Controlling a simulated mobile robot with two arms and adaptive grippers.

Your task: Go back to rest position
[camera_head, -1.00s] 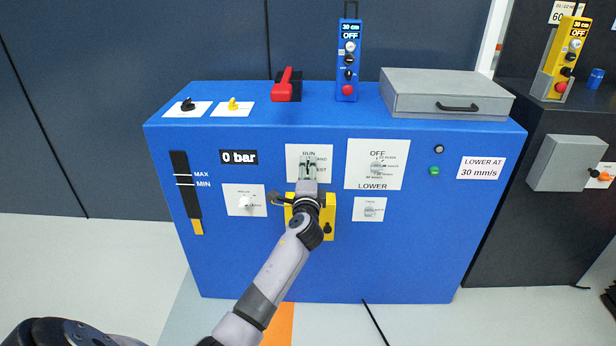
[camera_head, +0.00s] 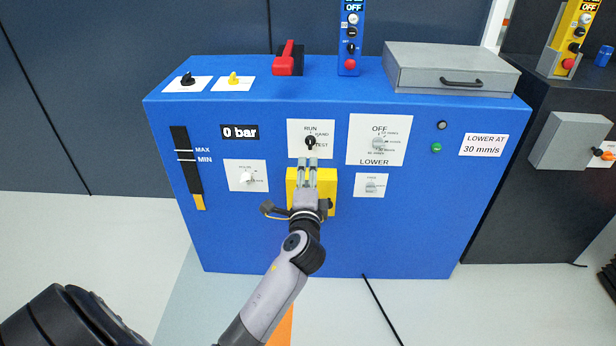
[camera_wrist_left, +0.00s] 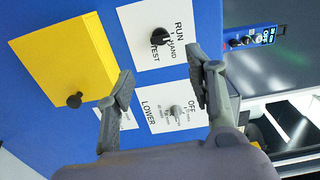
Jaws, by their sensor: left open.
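My left gripper (camera_head: 308,166) is in front of the blue cabinet (camera_head: 400,235), just below the black RUN/HAND/TEST selector knob (camera_head: 310,142). Its two fingers are apart with nothing between them. In the left wrist view my left gripper (camera_wrist_left: 163,95) is also open and empty, and the selector knob (camera_wrist_left: 160,36) stands clear beyond the fingers. A yellow box (camera_head: 330,186) on the cabinet front is partly hidden behind the gripper. In the left wrist view the yellow box (camera_wrist_left: 65,60) shows a black knob. My right gripper is not in view.
On the cabinet top are a red lever (camera_head: 288,57), a blue pendant (camera_head: 350,40) and a grey case (camera_head: 450,70). A dark cabinet (camera_head: 520,190) with a yellow pendant (camera_head: 572,40) stands at right. A black cable (camera_head: 380,310) lies on the floor.

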